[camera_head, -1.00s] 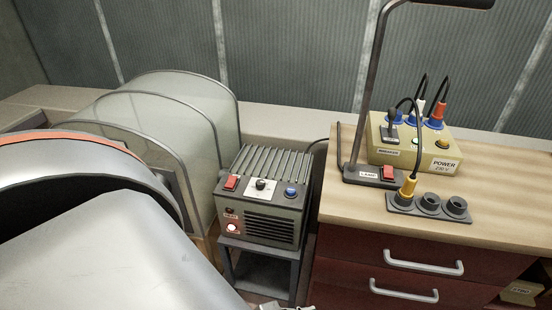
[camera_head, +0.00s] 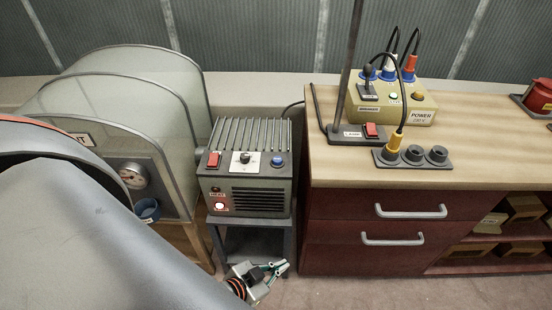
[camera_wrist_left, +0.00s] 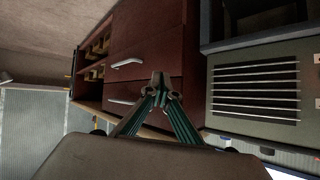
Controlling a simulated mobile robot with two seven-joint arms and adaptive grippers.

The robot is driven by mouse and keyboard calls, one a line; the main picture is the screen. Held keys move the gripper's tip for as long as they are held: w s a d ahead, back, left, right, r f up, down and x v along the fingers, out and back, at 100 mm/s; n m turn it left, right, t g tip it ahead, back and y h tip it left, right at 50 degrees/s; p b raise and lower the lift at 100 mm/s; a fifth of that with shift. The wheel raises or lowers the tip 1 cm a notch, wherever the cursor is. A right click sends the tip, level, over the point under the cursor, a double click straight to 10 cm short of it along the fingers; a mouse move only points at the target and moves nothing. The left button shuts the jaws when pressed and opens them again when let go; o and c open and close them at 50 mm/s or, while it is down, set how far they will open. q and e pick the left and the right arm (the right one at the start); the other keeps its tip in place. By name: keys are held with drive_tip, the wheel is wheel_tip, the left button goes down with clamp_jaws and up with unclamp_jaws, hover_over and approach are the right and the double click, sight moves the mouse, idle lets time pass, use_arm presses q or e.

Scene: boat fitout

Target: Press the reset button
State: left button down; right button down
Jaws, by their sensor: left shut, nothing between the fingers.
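A grey heater-like unit (camera_head: 246,165) stands on a small dark stand. I cannot tell which of these is the reset button. My left gripper (camera_head: 279,267) is low in front of the stand, below the unit and apart from it. In the left wrist view its fingers (camera_wrist_left: 160,84) meet at the tips, empty, with the unit's vents (camera_wrist_left: 256,92) at the right.
A wooden-topped red cabinet (camera_head: 375,215) stands right of the unit, carrying a lamp (camera_head: 345,128), a yellow power box (camera_head: 411,103) and a socket strip (camera_head: 424,158). A clear curved cover with a gauge (camera_head: 133,175) is at the left. Floor is free before the cabinet.

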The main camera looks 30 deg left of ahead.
use_arm(q)
drive_tip(key=w+a+r+n+t+b, duration=0.1)
drive_tip(key=w+r+n+t, duration=0.6)
drive_tip(key=w+r, duration=1.05)
drive_tip(key=w+a+r+n+t+y+b, duration=0.1)
drive_tip(key=a+r+n+t+y, duration=0.25)
drive_tip(key=r, duration=0.45)
drive_tip(key=w+a+r+n+t+y, duration=0.1)
drive_tip(key=a+r+n+t+y, duration=0.1)
drive_tip(key=a+r+n+y, duration=0.4)
drive_tip(key=s+a+r+n+g+y+b, duration=0.1)
drive_tip(key=a+r+n+g+y, duration=0.2)
drive_tip(key=a+n+g+y, duration=0.65)
drive_tip(key=s+a+r+n+g+y+b, duration=0.1)
drive_tip(key=a+r+n+g+y, duration=0.4)
drive_tip(key=n, duration=0.7)
wheel_tip(320, 180, down, 6)
drive_tip(key=n+g+h, duration=0.4)
drive_tip(key=n+g, duration=0.1)
drive_tip(key=w+d+f+n+h+b, duration=0.1)
drive_tip(key=w+d+f+h, duration=0.5)
drive_tip(key=d+h, duration=0.2)
drive_tip(key=shift+w+d+f+n+h+b, duration=0.3)
drive_tip(key=shift+w+f+n+h+b, duration=0.05)
drive_tip(key=shift+w+f+n+h, duration=0.05)
